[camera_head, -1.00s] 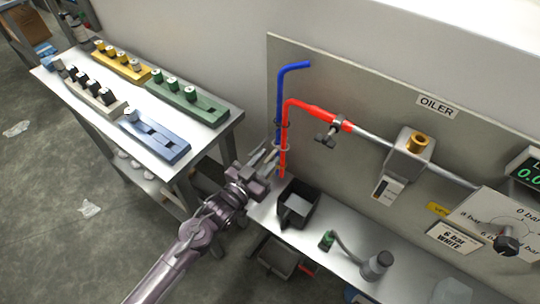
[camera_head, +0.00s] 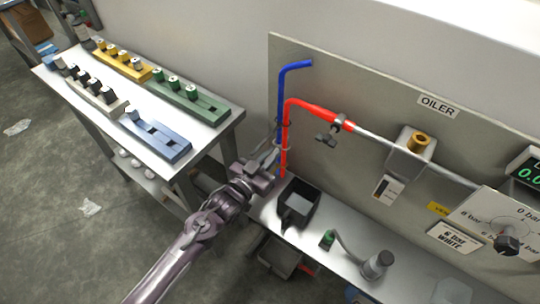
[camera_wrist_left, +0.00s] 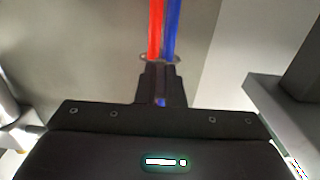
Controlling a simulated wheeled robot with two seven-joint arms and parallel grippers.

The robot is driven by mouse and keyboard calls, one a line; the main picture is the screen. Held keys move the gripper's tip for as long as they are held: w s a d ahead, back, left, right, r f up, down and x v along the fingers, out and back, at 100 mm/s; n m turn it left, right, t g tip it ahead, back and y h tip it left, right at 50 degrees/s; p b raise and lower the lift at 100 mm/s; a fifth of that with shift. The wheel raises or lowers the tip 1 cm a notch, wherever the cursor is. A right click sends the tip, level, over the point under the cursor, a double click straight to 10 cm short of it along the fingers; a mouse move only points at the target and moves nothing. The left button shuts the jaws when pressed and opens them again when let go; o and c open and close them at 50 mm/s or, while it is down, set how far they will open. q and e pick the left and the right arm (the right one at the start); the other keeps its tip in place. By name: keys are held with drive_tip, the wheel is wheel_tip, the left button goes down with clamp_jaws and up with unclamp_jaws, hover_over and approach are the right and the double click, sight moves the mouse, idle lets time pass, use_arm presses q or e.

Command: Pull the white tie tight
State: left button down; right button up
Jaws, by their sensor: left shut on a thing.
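A red hose (camera_head: 285,138) and a blue hose (camera_head: 279,95) run side by side down the grey panel. They also show in the wrist view as red (camera_wrist_left: 155,28) and blue (camera_wrist_left: 172,30). The pale tie (camera_wrist_left: 145,58) forms a ring around both hoses just beyond my fingertips, standing a little wider than them at the left. My left gripper (camera_head: 270,157) is beside the hoses and shut on the tie; its dark fingers (camera_wrist_left: 161,84) hide the gripped part. A dark tie (camera_head: 285,121) sits higher on the hoses. My right gripper is out of view.
A black bin (camera_head: 297,205) stands on the steel shelf below the hoses, close to my left gripper. A table (camera_head: 95,130) with coloured racks is at the left. A clamp (camera_head: 327,138), the oiler (camera_head: 409,152) and a gauge knob (camera_head: 506,244) stick out of the panel.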

use_arm(q)
drive_tip(key=p+v, duration=0.3)
drive_tip(key=v, duration=0.2)
drive_tip(key=shift+s+r, duration=0.1)
drive_tip(key=shift+a, duration=0.15)
drive_tip(key=c, duration=1.5)
unclamp_jaws()
drive_tip(key=shift+s, duration=0.1)
drive_tip(key=v, duration=0.7)
drive_tip(key=shift+s+a, duration=0.2)
drive_tip(key=shift+s, duration=0.1)
